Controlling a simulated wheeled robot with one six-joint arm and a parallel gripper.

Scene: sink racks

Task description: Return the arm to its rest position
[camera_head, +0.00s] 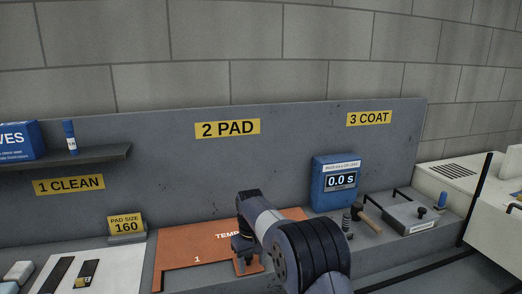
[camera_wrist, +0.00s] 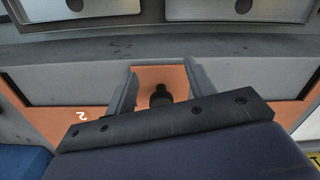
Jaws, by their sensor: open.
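My arm reaches across the lower middle of the head view, with my gripper (camera_head: 246,260) pointing down over the right part of an orange template board (camera_head: 185,260). In the wrist view the two fingers of my gripper (camera_wrist: 162,88) are apart. A dark knob (camera_wrist: 160,95) on an orange surface (camera_wrist: 172,75) shows between them, and a gap shows on each side of it. Whether the fingertips touch the orange surface cannot be told. My arm hides part of the board and its lettering.
A blue timer box (camera_head: 336,182) reading 0.0 s stands right of my arm, with a wooden-handled tool (camera_head: 368,221) and a grey lidded box (camera_head: 411,219) beyond. A "PAD SIZE 160" sign (camera_head: 126,224) stands left. A shelf (camera_head: 75,167) juts from the back panel.

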